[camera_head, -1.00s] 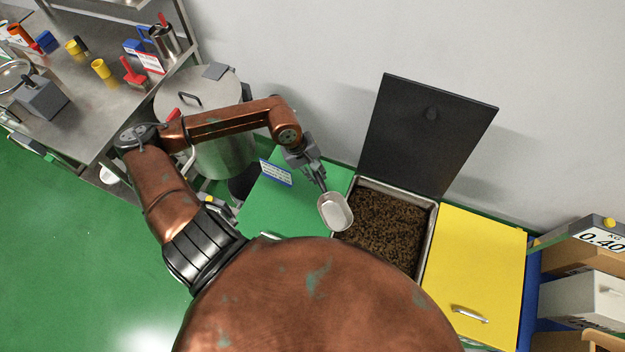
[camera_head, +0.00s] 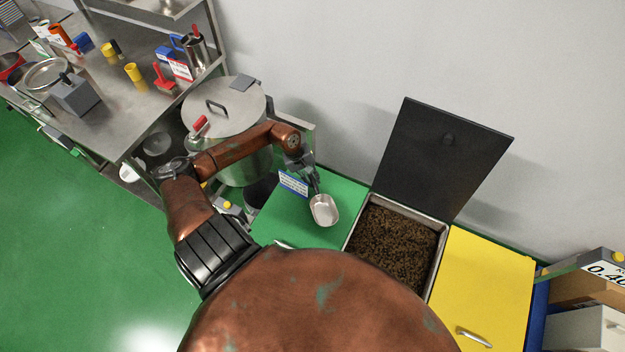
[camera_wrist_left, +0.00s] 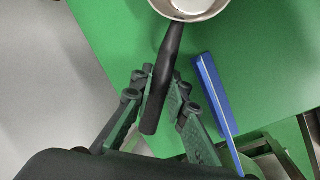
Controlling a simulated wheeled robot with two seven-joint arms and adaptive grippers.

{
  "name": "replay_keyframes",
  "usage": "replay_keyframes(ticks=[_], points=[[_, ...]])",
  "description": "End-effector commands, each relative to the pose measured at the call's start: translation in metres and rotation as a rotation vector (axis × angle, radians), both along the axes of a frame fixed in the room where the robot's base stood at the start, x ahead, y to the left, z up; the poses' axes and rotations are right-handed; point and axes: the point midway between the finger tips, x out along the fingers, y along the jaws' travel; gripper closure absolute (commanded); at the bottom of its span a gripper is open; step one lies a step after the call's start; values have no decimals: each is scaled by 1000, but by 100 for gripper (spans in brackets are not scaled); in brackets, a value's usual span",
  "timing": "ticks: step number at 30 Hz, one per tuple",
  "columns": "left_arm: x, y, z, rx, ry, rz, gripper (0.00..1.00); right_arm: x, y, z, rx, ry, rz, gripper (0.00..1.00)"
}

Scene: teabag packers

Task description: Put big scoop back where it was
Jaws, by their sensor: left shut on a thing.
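The big scoop is a pale metal scoop (camera_head: 324,210) with a black handle. In the head view it is over the green lid (camera_head: 345,192), left of the open bin. In the left wrist view the scoop's black handle (camera_wrist_left: 168,68) runs between the fingers of my left gripper (camera_wrist_left: 160,100), and part of the bowl (camera_wrist_left: 190,8) shows at the top edge. My left gripper (camera_head: 316,187) is shut on the handle. I cannot tell whether the bowl touches the lid. My right gripper is not in view.
The open bin (camera_head: 350,238) of dark tea has its black lid (camera_head: 440,160) raised. A yellow lid (camera_head: 480,285) is to its right. A blue-edged label (camera_head: 293,183) stands on the green lid, close to the gripper. A large metal pot (camera_head: 240,105) and steel table (camera_head: 125,110) are left.

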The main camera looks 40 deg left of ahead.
Motion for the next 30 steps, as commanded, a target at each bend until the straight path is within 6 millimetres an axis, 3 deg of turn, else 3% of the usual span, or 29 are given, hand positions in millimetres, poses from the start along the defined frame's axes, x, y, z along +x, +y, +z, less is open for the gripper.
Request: replay_keyframes(ticks=[6,14,15,22,30], points=[[1,1,-9,2,-3,1,100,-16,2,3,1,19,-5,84],[1,1,-12,2,-2,0,100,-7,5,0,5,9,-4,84],[1,1,-13,3,-2,0,85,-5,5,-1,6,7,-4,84],[1,1,-12,2,-2,0,69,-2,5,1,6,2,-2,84],[1,1,-11,2,-2,0,68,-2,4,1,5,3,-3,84]])
